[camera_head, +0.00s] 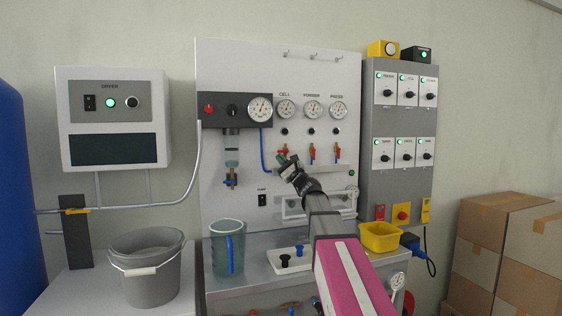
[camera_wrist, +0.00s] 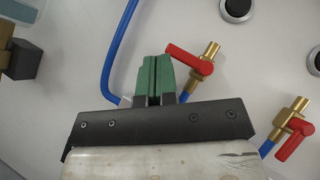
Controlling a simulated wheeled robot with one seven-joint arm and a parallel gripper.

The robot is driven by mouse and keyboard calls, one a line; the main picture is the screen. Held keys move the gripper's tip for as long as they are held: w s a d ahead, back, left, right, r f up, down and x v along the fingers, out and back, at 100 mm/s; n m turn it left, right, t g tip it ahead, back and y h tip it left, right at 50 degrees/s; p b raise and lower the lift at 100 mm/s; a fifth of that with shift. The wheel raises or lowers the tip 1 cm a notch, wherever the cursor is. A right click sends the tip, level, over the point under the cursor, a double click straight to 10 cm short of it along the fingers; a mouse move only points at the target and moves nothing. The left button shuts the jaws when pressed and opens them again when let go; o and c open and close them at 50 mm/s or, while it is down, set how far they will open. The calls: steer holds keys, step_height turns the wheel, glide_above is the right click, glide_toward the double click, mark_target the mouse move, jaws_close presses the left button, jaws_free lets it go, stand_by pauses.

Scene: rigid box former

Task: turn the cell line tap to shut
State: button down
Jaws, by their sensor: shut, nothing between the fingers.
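The cell line tap (camera_wrist: 187,59) has a red lever on a brass body, right of a blue hose in the wrist view. Its lever lies across the brass pipe, its free end toward my fingers. In the head view the tap (camera_head: 283,150) sits below the CELL gauge (camera_head: 286,109), partly hidden by my gripper. My gripper (camera_wrist: 156,75) has green fingers pressed together with nothing between them. The fingertips are just left of the lever's end; whether they touch it I cannot tell. In the head view my gripper (camera_head: 284,160) is up at the panel.
The former tap (camera_head: 312,153) and press tap (camera_head: 337,153) stand to the right, levers hanging down. The former tap also shows in the wrist view (camera_wrist: 292,135). A blue hose (camera_wrist: 119,50) runs left of my fingers. A jug (camera_head: 226,250) and yellow bin (camera_head: 380,238) stand below.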

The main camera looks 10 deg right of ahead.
steer(key=v, duration=1)
steer(key=shift+s+d+f, duration=0.2)
steer(key=shift+s, duration=0.05)
